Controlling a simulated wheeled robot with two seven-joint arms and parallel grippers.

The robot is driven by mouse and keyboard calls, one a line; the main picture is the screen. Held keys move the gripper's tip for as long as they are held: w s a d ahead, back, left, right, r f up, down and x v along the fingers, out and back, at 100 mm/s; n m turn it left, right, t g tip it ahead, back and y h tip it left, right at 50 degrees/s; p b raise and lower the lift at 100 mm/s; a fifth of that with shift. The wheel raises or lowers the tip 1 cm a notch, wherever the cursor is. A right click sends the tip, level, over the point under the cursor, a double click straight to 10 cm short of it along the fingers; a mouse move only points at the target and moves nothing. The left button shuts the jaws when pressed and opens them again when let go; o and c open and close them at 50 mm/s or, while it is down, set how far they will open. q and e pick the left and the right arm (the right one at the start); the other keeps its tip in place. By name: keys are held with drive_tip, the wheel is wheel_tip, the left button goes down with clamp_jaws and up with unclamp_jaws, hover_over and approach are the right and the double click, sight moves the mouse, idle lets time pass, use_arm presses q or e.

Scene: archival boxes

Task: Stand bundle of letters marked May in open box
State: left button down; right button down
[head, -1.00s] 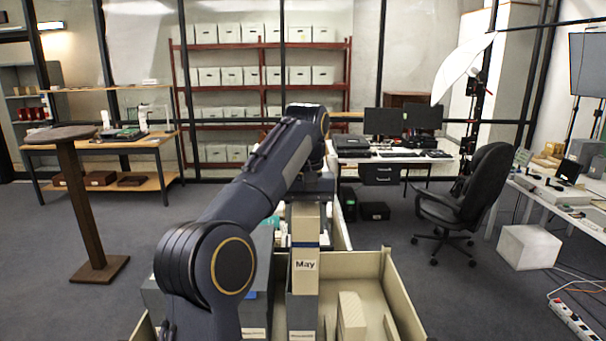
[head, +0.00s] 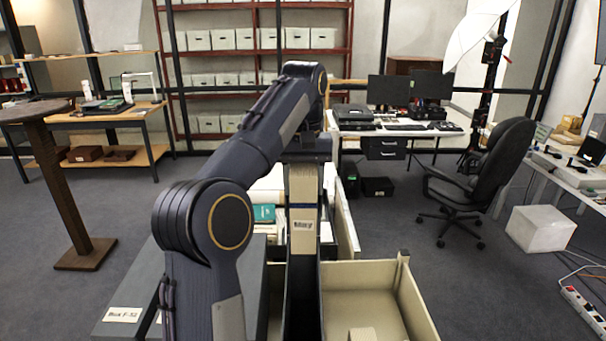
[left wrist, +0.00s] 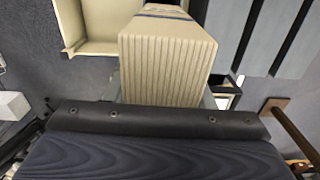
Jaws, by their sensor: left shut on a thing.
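The bundle of letters marked May (head: 303,248) is a tall, upright, beige block with a dark band and a white label. My left gripper (head: 303,165) is shut on its upper part, with its fingers largely hidden. In the left wrist view the bundle (left wrist: 168,65) shows its ridged letter edges close to the camera. The box also shows at the upper left of the left wrist view (left wrist: 97,46). The bundle's lower end is hard to make out.
A grey box labelled Box F-12 (head: 125,315) stands left of the bundle, partly behind my arm. Papers and a teal item (head: 264,213) lie behind it. A wooden stand (head: 65,190) is at the left and an office chair (head: 480,180) at the right.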

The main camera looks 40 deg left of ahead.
use_arm(q)
drive_tip(key=shift+f, duration=2.4)
drive_tip(key=shift+s, duration=0.1)
drive_tip(key=shift+f, duration=0.2)
drive_tip(key=shift+d+f+b, duration=0.1)
drive_tip(key=shift+f+b, duration=1.3)
drive_tip(key=shift+f, duration=0.85)
drive_tip(key=shift+f+b, duration=1.3)
drive_tip(key=shift+f, duration=0.95)
